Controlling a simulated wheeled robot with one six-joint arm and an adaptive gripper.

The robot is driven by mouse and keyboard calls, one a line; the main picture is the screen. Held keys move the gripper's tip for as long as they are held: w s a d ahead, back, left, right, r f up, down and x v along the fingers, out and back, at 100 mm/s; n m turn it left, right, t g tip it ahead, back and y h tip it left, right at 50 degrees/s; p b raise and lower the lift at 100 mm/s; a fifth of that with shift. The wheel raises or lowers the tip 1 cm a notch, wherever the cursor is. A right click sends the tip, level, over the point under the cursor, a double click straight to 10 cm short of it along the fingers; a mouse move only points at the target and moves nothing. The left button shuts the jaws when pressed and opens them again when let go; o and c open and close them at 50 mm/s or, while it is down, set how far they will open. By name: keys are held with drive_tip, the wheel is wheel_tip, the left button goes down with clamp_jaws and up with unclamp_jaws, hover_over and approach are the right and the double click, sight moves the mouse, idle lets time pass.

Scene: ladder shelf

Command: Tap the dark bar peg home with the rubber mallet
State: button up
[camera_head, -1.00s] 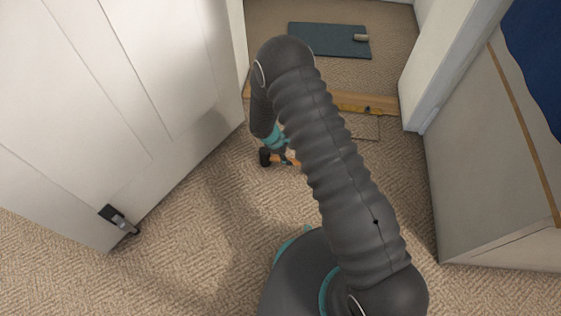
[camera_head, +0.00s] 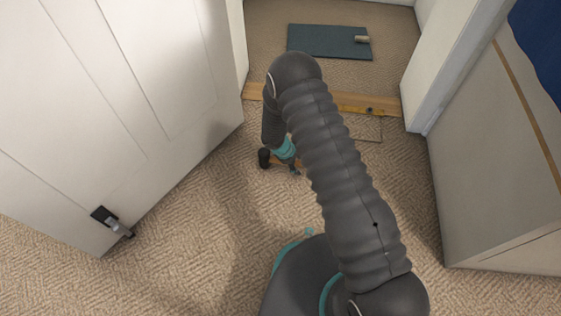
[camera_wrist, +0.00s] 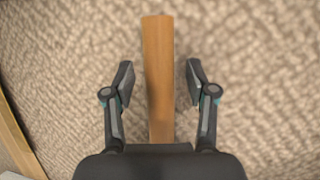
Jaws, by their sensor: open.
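The mallet lies on the carpet; its dark head (camera_head: 264,158) shows just left of my wrist in the head view. Its wooden handle (camera_wrist: 158,75) runs upright through the middle of the wrist view. My gripper (camera_wrist: 158,78) is open, with one finger on each side of the handle and a gap on both sides. In the head view my gripper (camera_head: 293,168) is small and partly hidden by my arm. A small dark spot (camera_head: 369,111) on the wooden threshold strip (camera_head: 387,106) may be the peg; it is too small to tell. The mallet head is outside the wrist view.
A white panelled door (camera_head: 120,100) with a dark handle stands on the left. A grey panel (camera_head: 490,170) stands on the right. Beyond the strip lies a dark mat (camera_head: 320,40) with a small tan cylinder (camera_head: 361,39). Carpet between door and panel is mostly clear.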

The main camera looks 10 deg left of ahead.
clamp_jaws()
drive_tip(key=shift+r, duration=0.15)
drive_tip(key=shift+r+p, duration=1.7)
drive_tip(key=shift+r, duration=1.7)
drive_tip(key=shift+s, duration=0.1)
